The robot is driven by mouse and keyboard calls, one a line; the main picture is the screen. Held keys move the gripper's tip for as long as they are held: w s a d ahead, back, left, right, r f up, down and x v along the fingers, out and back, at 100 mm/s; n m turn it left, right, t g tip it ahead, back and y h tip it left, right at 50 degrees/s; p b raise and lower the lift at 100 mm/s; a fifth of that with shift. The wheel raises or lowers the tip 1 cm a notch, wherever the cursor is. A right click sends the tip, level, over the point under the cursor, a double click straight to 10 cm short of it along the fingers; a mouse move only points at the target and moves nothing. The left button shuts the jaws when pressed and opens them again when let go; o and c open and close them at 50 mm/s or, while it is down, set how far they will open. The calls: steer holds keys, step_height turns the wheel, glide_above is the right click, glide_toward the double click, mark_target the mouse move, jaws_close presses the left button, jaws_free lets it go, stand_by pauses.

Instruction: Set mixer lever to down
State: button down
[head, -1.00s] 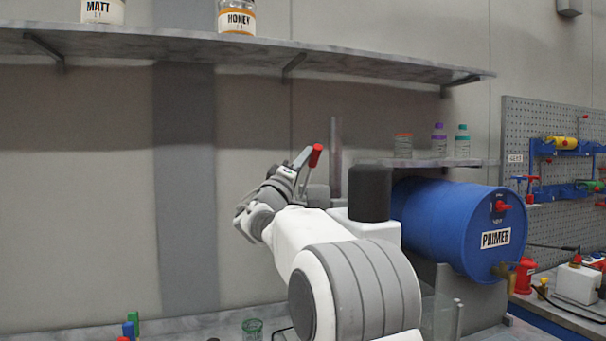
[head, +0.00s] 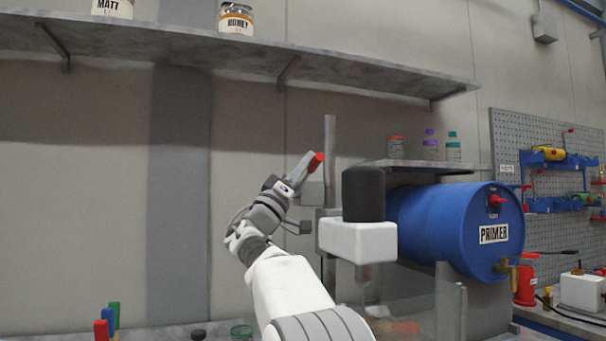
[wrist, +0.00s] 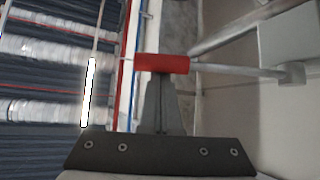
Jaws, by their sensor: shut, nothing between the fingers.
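The mixer has a white head (head: 358,241) with a black cap (head: 363,194) and a grey upright post behind it. Its lever ends in a red handle (head: 316,162), raised well above the white head. In the wrist view the red handle (wrist: 162,64) lies across the fingertips, and a thin grey rod runs right from it to a pivot by a grey box. My gripper (head: 306,162) is shut and empty, pointing up and right at the handle. In the wrist view my gripper (wrist: 162,80) is right against or just below the handle; contact is uncertain. The lever's rod is mostly hidden in the head view.
A blue PRIMER drum (head: 455,230) lies right of the mixer. A small shelf (head: 425,166) with bottles is above it. A long shelf (head: 230,59) with jars runs overhead. Green, blue and red upright pieces stand at lower left. The wall left of my arm is clear.

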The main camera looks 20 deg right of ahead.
steer(key=f+m+g+h+b, duration=0.1)
steer(key=m+g, duration=0.1)
steer(key=f+m+g+h+b, duration=0.1)
steer(key=f+m+b, duration=0.1)
steer(key=shift+s+f+g, duration=0.1)
steer(key=shift+s+g, duration=0.3)
steer(key=shift+s+d+f+m+g+h+b, duration=0.2)
steer(key=shift+f+m+g, duration=0.6)
steer(key=shift+m+g, duration=0.95)
steer(key=shift+s+a+f+m+g+h+b, duration=0.2)
steer(key=shift+f+m+g, duration=0.65)
steer(key=shift+m+g, duration=0.95)
steer(key=shift+w+d+f+m+g+h+b, duration=0.1)
steer(key=shift+f+m+g+h, duration=0.2)
steer(key=shift+f+m+g, duration=1)
steer(key=shift+r+m+g, duration=0.45)
steer(key=w+a+p, duration=0.1)
steer(key=a+p, duration=0.3)
steer(key=a, duration=0.9)
steer(key=shift+f, duration=0.4)
steer(key=shift+w, duration=0.1)
